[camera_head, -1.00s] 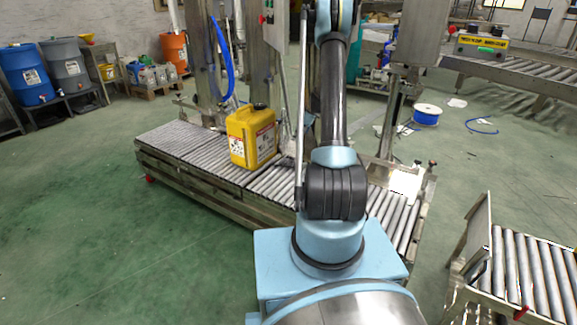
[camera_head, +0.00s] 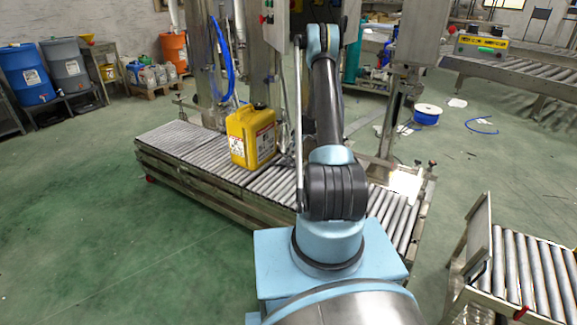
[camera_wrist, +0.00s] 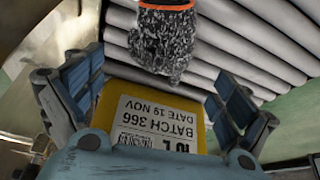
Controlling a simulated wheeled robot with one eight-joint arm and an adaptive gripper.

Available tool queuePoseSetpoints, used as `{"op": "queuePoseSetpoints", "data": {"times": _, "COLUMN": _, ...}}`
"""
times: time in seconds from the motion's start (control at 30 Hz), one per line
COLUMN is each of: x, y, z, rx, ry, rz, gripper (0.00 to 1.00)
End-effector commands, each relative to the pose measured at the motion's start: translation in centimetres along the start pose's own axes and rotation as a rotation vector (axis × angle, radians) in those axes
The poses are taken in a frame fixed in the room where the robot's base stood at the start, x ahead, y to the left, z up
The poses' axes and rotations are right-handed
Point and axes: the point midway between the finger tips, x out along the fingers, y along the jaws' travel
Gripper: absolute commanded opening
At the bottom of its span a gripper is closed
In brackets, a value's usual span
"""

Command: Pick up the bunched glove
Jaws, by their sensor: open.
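The bunched glove (camera_wrist: 163,45) is dark grey and speckled with an orange cuff edge. It lies on the rollers at the top middle of the wrist view, ahead of my gripper (camera_wrist: 155,90). My gripper's blue-padded fingers are spread wide, and the glove is not between them. I cannot make out the glove in the head view, where my arm blocks part of the conveyor. My gripper is also hidden there.
A yellow jug (camera_head: 252,137) stands on the roller conveyor (camera_head: 185,145). Its labelled face (camera_wrist: 150,122) fills the space between my fingers in the wrist view. Another roller section (camera_head: 525,270) stands at right. The green floor at left is clear.

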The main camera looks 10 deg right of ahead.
Motion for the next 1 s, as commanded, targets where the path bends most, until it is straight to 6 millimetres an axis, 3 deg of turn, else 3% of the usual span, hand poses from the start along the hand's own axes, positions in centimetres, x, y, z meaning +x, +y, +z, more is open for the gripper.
{"op": "queuePoseSetpoints", "data": {"times": 0.5, "x": 4.9, "y": -0.2, "z": 0.7, "rx": 0.000, "ry": 0.000, "rz": 0.000, "gripper": 0.95}}
{"op": "queuePoseSetpoints", "data": {"times": 0.77, "x": 5.1, "y": -0.2, "z": 0.7, "rx": 0.001, "ry": 0.000, "rz": 0.000, "gripper": 0.95}}
{"op": "queuePoseSetpoints", "data": {"times": 0.93, "x": 5.1, "y": -0.2, "z": 0.7, "rx": 0.001, "ry": 0.000, "rz": 0.000, "gripper": 0.57}}
{"op": "queuePoseSetpoints", "data": {"times": 1.0, "x": 5.1, "y": -0.2, "z": 0.7, "rx": 0.001, "ry": 0.000, "rz": 0.000, "gripper": 0.52}}
